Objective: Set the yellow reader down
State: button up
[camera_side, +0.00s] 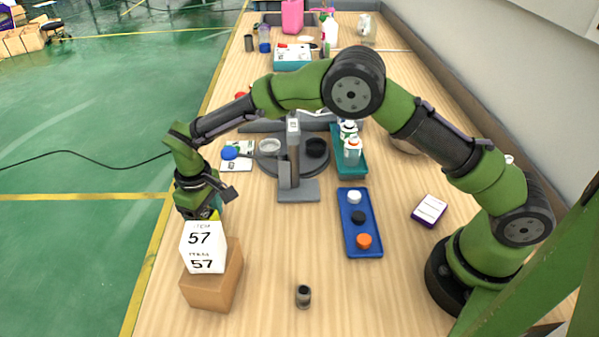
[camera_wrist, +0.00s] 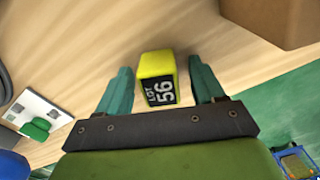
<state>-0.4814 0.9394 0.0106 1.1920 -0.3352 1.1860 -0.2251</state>
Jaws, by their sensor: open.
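The yellow reader (camera_wrist: 155,64) is a small yellow block with a black label marked "LOT 56" in the wrist view. It sits between the two teal fingers of my gripper (camera_wrist: 160,70), with a narrow gap on each side. The fingers are open and do not appear to grip it. In the side view, my gripper (camera_side: 212,196) points down near the table's left edge. Only a bit of yellow (camera_side: 212,214) shows under it there, behind a white sign. The reader's base and its contact with the wooden table are hard to see.
The white sign (camera_side: 204,246) marked "57" stands at a brown box (camera_side: 222,287), close in front of my gripper. A grey stand (camera_side: 293,165), a blue tray (camera_side: 358,238) and a white card with a blue knob (camera_side: 237,156) are nearby. The table's left edge is close.

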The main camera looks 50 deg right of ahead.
aim_at(205, 212)
jog(key=shift+r, duration=0.1)
jog(key=s+d+r+m+t+y, duration=0.1)
jog(key=d+r, duration=0.2)
jog(key=r, duration=0.7)
jog(key=s+d+r+m, duration=0.15)
jog(key=d+r, duration=0.25)
jog(key=r, duration=0.6)
jog(key=s+d+r+m+t+y, duration=0.1)
jog(key=s+d+r+m+t, duration=0.1)
jog(key=s+d+r, duration=0.5)
jog(key=s+d+f+m+t, duration=0.1)
jog(key=s+d+m+t, duration=0.1)
jog(key=s+d, duration=0.2)
jog(key=s+d+f+m+t, duration=0.2)
jog(key=s+d, duration=0.2)
jog(key=s, duration=0.7)
jog(key=shift+d+f, duration=0.15)
